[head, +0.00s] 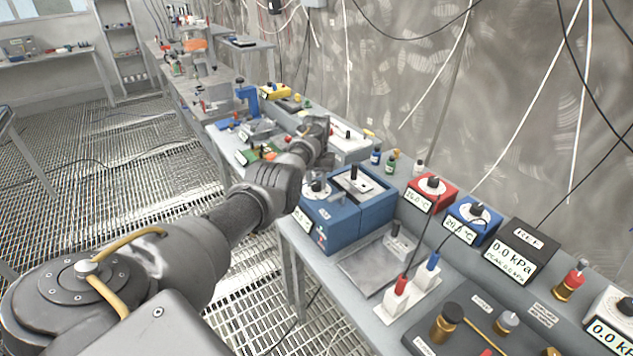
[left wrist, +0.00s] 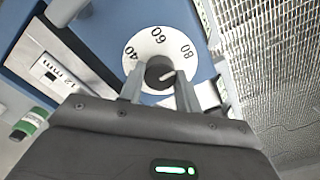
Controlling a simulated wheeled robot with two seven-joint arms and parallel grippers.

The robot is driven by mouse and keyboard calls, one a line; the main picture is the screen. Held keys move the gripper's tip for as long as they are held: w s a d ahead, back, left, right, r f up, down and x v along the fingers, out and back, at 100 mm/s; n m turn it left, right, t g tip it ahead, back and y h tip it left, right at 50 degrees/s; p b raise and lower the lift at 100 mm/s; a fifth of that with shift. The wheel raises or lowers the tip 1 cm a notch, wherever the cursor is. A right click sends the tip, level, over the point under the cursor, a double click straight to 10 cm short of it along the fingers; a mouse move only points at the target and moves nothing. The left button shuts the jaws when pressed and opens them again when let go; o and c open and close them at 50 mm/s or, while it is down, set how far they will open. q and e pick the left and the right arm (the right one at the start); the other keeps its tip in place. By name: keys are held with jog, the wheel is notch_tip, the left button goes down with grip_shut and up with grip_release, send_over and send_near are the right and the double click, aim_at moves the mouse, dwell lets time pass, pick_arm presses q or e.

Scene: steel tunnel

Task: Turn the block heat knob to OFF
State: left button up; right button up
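The block heat knob (left wrist: 159,72) is a dark round knob with a pale pointer line. It sits on a white dial (left wrist: 158,42) marked 40, 60 and 80, on a blue heater box (head: 330,222). The pointer line aims right and slightly up in the left wrist view. No OFF mark shows there. My left gripper (left wrist: 158,88) has its two fingers apart, one on each side of the knob. A narrow gap seems to show beside the knob, and firm contact is not clear. In the head view my left gripper (head: 325,160) is over the heater box. My right gripper is out of view.
Grating floor lies left of the bench.

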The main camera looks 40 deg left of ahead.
pick_arm(q)
jog(key=shift+c, duration=1)
